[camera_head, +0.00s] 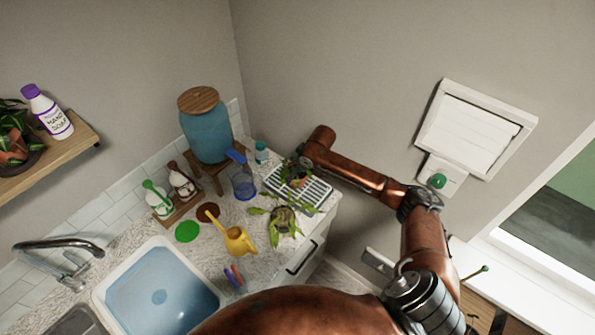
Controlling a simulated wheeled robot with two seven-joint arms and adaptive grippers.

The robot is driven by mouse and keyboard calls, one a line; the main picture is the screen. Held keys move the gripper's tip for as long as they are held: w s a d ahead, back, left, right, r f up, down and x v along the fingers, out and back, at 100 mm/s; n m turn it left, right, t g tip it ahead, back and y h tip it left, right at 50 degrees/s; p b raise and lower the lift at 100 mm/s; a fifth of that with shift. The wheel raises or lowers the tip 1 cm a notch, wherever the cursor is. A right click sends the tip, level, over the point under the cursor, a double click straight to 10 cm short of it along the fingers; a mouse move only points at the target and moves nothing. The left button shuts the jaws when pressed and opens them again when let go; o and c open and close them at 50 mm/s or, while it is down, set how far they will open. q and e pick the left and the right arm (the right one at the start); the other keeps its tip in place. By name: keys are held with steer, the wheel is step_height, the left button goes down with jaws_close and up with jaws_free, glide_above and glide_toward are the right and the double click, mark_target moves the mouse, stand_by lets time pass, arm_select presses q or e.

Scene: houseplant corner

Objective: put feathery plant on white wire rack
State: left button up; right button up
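A white wire rack (318,190) lies at the right end of the counter, beside the wall. A small leafy plant with a reddish pot (297,181) is at the rack's left part, directly under my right gripper (300,169). The gripper points down there; its fingers are too small and dark to tell whether they hold the plant. Whether the pot touches the rack is unclear. A second plant with long, spreading green leaves (283,216) stands in front of the rack. Which plant is the feathery one is not clear. My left gripper is not in view.
A yellow watering can (238,241), a blue jug (243,186) and a small teal-capped bottle (262,153) stand left of the plants. A blue dispenser (206,132) stands behind. A sink (159,297) is at lower left. My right arm spans the right side.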

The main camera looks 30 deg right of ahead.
steer(key=o, duration=1.6)
steer(key=shift+f, duration=0.1)
steer(key=v, duration=1.2)
steer(key=shift+b, duration=0.45)
